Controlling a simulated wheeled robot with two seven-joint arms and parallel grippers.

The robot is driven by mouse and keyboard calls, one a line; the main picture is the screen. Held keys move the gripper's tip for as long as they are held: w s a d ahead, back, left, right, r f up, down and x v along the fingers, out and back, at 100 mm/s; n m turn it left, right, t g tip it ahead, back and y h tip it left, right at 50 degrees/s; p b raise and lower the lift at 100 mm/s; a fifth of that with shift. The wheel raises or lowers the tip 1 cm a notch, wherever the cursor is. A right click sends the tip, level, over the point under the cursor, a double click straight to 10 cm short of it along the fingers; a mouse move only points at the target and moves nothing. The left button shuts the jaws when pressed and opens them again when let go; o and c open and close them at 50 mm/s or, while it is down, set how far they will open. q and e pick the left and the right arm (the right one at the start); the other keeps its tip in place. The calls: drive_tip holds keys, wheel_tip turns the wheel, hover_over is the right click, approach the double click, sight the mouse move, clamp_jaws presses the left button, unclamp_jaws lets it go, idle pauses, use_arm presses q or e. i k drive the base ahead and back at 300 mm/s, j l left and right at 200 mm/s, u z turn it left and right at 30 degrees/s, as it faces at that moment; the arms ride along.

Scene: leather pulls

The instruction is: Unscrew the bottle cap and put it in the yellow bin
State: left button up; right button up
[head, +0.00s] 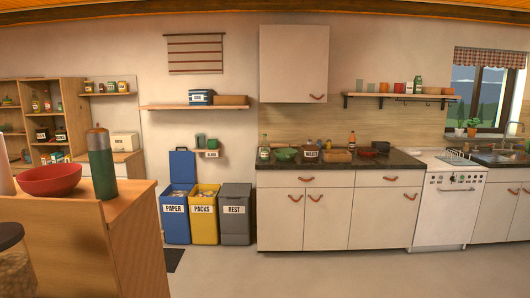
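The yellow bin (203,228) stands on the floor against the back wall, marked PACKS, between a blue bin and a grey bin. It looks open and filled with pale items. A tall dark green bottle (103,172) with a grey-brown top stands upright on the wooden counter at the left. Smaller bottles stand on the far dark worktop: a greenish one (264,152) at its left end and an orange-brown one (352,142) near the middle. I cannot tell which bottle is meant; the caps are too small to make out clearly. Neither of my grippers shows.
The blue PAPER bin (175,226) has its lid raised; the grey REST bin (235,222) is beside the yellow one. A red bowl (49,180) sits on the near wooden counter (125,205), whose end blocks the left. The middle floor is clear.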

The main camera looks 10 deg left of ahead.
sight(264, 146)
drive_tip(key=i, duration=0.6)
drive_tip(key=i+l+u, duration=0.15)
drive_tip(key=i, duration=1.1)
drive_tip(key=i+l+u, duration=0.15)
drive_tip(key=i, duration=0.45)
drive_tip(key=i+j, duration=0.1)
drive_tip(key=i, duration=0.7)
drive_tip(key=i+j, duration=0.15)
drive_tip(key=i, duration=0.6)
